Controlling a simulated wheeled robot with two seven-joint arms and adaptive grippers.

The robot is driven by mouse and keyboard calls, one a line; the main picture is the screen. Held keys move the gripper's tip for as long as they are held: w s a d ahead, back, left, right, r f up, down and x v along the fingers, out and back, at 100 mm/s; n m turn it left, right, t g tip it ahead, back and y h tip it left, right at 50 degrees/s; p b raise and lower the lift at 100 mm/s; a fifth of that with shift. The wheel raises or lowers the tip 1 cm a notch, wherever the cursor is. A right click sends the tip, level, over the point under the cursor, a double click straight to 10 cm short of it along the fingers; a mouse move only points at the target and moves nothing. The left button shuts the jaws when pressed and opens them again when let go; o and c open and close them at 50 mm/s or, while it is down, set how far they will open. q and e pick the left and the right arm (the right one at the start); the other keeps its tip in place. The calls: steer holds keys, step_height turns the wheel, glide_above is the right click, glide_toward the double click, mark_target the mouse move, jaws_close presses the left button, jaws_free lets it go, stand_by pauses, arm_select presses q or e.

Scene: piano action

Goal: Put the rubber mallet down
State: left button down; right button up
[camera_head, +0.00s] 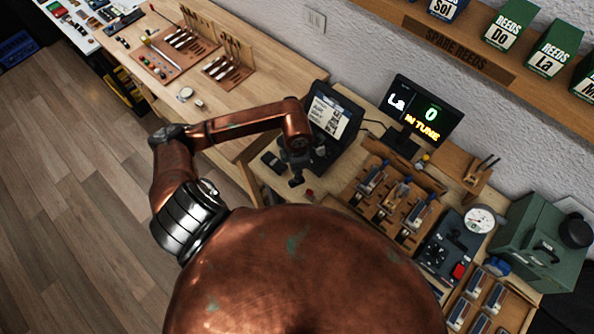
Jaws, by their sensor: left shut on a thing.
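My left gripper (297,172) is at the end of my copper arm, which reaches in from the left and bends down over the workbench. It is shut on a small dark thing, taken as the rubber mallet (296,183), which is mostly hidden by the fingers. I cannot tell whether it touches the bench top. The gripper is just in front of a dark tablet stand with a lit screen (332,118). My right gripper is not in view.
A black block (271,161) lies left of the gripper. A wooden rack of reeds (386,200), a tuner monitor (418,112) and a dial gauge (480,218) stand to the right. Tool boards (173,62) lie at the upper left. The bench (232,112) between is mostly clear.

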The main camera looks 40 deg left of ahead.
arm_select(q)
steer(key=f, duration=0.2)
steer(key=w+a+f+p, duration=0.1)
steer(key=f, duration=0.1)
steer(key=w+a+f+p, duration=0.1)
steer(key=f, duration=0.1)
steer(key=shift+w+f, duration=0.25)
steer(key=shift+f, duration=0.15)
steer(key=shift+f, duration=0.1)
steer(key=shift+f, duration=0.15)
steer(key=c, duration=2)
jaws_free()
